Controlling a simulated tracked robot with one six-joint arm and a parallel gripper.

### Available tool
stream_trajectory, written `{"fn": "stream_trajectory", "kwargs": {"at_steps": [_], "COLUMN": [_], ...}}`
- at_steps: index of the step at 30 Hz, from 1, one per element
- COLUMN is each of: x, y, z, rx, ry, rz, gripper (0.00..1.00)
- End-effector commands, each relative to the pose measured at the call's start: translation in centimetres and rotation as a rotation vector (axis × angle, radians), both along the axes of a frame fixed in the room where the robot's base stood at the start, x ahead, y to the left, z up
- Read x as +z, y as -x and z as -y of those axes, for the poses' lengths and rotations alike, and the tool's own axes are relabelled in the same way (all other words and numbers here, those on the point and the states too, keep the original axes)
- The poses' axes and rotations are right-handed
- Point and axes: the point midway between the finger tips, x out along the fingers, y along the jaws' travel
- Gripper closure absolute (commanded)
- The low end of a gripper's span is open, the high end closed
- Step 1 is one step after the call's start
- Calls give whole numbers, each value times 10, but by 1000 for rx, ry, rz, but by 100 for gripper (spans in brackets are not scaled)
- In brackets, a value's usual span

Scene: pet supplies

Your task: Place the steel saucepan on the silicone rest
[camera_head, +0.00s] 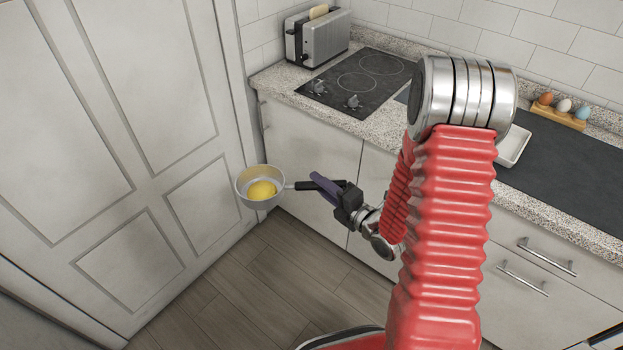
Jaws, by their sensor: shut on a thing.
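The steel saucepan (245,196) hangs in the air left of the counter, in front of the white door. It looks roughly level, and something yellow (262,189) lies inside it. My gripper (328,187) is shut on the saucepan's black handle, to the right of the pan. A dark grey flat surface (570,170) lies on the counter at the right; I cannot tell if it is the silicone rest. My red arm hides part of the counter's middle.
A black hob (365,82) with two knobs is set in the speckled counter (275,82). A toaster (318,38) with bread stands at the back left. A small white tray (513,146) and a wooden egg holder (560,116) with eggs are at the right. The white door (120,120) is close behind the pan.

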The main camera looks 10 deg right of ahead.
Motion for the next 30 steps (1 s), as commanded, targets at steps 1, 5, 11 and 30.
{"fn": "stream_trajectory", "kwargs": {"at_steps": [1, 5, 11, 30], "x": [10, 29, 59, 92], "y": [-3, -7, -11, -13], "z": [5, 15, 32, 49], "rx": [-12, -41, -91, -147], "ry": [2, 2, 1, -9], "rz": [7, 6, 7, 7], "gripper": [100, 100, 100, 100]}}
